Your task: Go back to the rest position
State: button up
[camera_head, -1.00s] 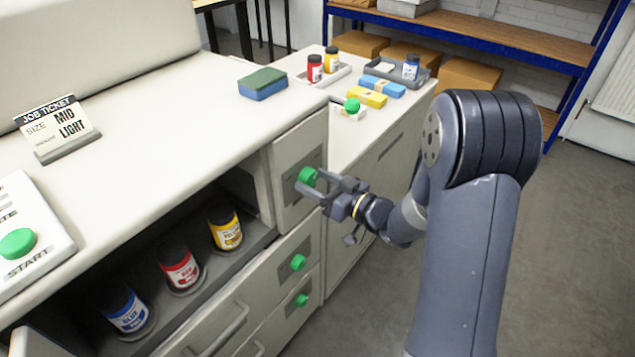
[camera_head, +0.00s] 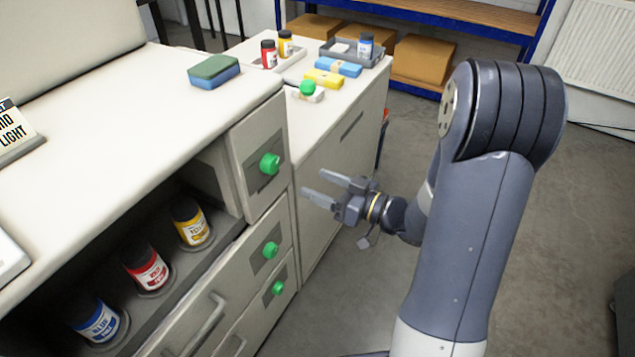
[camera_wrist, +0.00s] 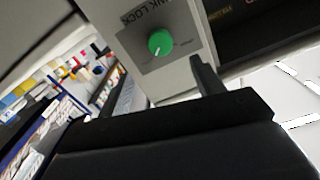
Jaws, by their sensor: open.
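My gripper (camera_head: 322,188) is open and empty, in front of the cabinet and to the right of the upper green knob (camera_head: 269,164). There is a gap between its fingers and that knob. In the wrist view the green knob (camera_wrist: 160,42) sits on a grey plate with lettering that reads in part "LOCK". A dark finger of my gripper stands below and to the right of the knob there. My arm reaches in from the right of the head view.
Two more green knobs (camera_head: 270,250) (camera_head: 278,288) sit lower on the cabinet. Blue, red and yellow bottles (camera_head: 145,268) stand in the open bay. The counter (camera_head: 130,110) holds a sponge (camera_head: 214,71). A blue shelf (camera_head: 420,22) stands behind.

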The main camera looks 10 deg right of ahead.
aim_at(275, 166)
jog(key=x, duration=1)
jog(key=shift+w+a, duration=0.3)
